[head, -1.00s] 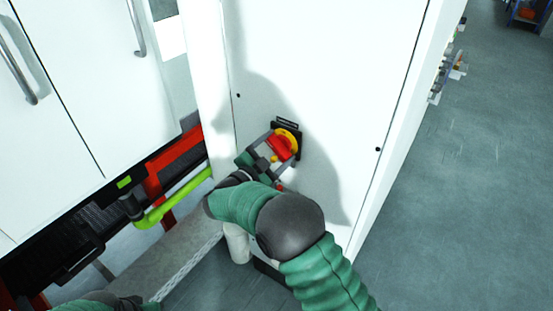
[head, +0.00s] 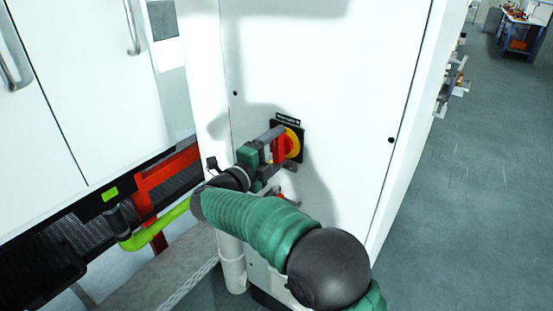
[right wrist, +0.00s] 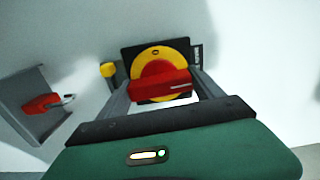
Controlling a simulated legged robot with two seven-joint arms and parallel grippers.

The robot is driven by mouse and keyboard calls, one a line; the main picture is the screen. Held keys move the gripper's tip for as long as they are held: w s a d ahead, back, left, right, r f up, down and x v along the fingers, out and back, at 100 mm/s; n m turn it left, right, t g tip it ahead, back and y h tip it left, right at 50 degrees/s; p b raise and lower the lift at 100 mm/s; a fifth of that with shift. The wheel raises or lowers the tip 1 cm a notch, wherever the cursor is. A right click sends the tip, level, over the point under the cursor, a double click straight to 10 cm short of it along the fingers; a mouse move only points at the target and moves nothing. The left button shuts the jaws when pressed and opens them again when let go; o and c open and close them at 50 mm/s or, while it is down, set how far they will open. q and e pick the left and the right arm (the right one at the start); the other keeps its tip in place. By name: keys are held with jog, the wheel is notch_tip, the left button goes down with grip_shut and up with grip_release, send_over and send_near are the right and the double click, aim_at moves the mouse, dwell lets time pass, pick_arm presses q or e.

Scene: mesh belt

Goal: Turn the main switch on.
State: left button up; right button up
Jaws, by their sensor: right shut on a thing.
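The main switch has a round yellow disc (head: 293,141) and a red handle (head: 281,149) on a black plate, on the front of a white cabinet. My right gripper (head: 274,146) is shut on the red handle. In the head view the handle stands roughly upright, partly hidden by the fingers. In the right wrist view the red handle (right wrist: 161,88) lies almost level across the yellow disc (right wrist: 160,60), between the grey fingers of the gripper (right wrist: 160,95). My left gripper is not in view.
The white cabinet (head: 340,70) fills the middle. A red item (right wrist: 42,103) on a grey bracket (right wrist: 30,90) and a small yellow knob (right wrist: 108,70) are near the switch. A bright green tube (head: 160,228) and red frame (head: 165,178) are at left. Open floor (head: 470,190) lies to the right.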

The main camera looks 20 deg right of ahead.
jog(key=shift+m+b, duration=0.35)
jog(key=shift+m, duration=0.05)
jog(key=o, duration=1.4)
jog(key=shift+w+d+f, duration=0.1)
jog(key=shift+w, duration=0.15)
jog(key=shift+c, duration=0.2)
jog(key=shift+s, duration=0.15)
